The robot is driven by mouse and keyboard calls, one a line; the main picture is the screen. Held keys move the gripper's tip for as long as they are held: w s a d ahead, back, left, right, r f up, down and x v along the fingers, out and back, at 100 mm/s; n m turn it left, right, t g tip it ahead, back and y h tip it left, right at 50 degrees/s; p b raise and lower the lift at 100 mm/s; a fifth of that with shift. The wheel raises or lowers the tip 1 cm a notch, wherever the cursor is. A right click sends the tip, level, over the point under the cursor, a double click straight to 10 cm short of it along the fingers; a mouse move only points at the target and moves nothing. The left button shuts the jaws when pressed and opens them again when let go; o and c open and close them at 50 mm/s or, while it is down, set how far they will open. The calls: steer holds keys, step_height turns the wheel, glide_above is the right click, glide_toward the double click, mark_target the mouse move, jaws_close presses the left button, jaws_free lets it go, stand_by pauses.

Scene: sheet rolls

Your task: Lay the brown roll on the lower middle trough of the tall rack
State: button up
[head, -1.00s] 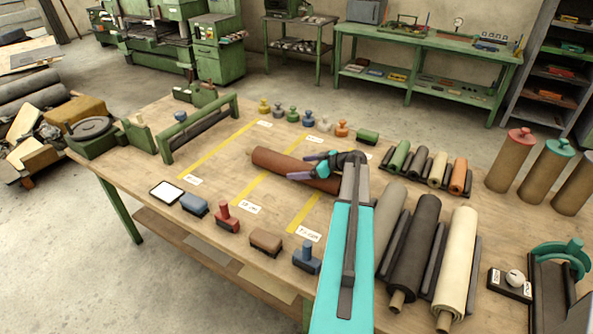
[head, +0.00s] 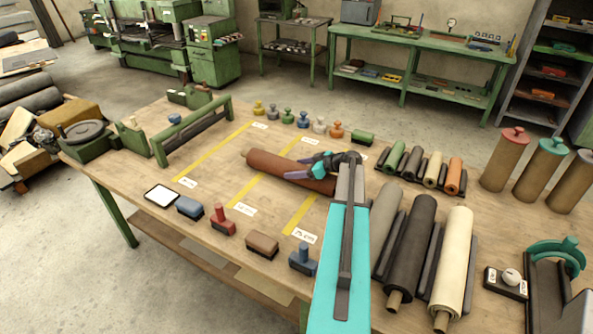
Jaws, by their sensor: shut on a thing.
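The brown roll (head: 268,163) lies slantwise across the middle of the workbench in the head view, its left end pointing to the back left. My gripper (head: 302,167) is shut on it near its right part, with one purple-tipped finger on the near side and one on the far side. My gripper and wrist hide part of the roll's right end. I cannot tell whether the roll touches the bench or hangs just above it. No tall rack with troughs can be made out in this view.
Several rolls, including a black one (head: 412,250) and a cream one (head: 455,265), lie in cradles right of my arm. Stamps and small blocks line the bench's (head: 215,250) front edge. A green frame (head: 195,132) stands at left. Grey shelving (head: 503,82) is at back right.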

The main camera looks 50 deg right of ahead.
mark_target(290, 162)
steer(key=shift+w+r, duration=0.1)
steer(key=shift+r, duration=0.25)
steer(key=shift+a+r+b, duration=0.1)
steer(key=shift+r+b, duration=0.9)
steer(key=shift+r, duration=0.6)
steer(key=s+a+r+b, duration=0.1)
steer(key=s+a+b, duration=0.4)
steer(key=s+a, duration=0.5)
steer(key=shift+s+a+r, duration=0.2)
steer(key=shift+s+a, duration=0.15)
steer(key=shift+a, duration=0.5)
steer(key=shift+a+r, duration=0.1)
steer(key=shift+a, duration=0.05)
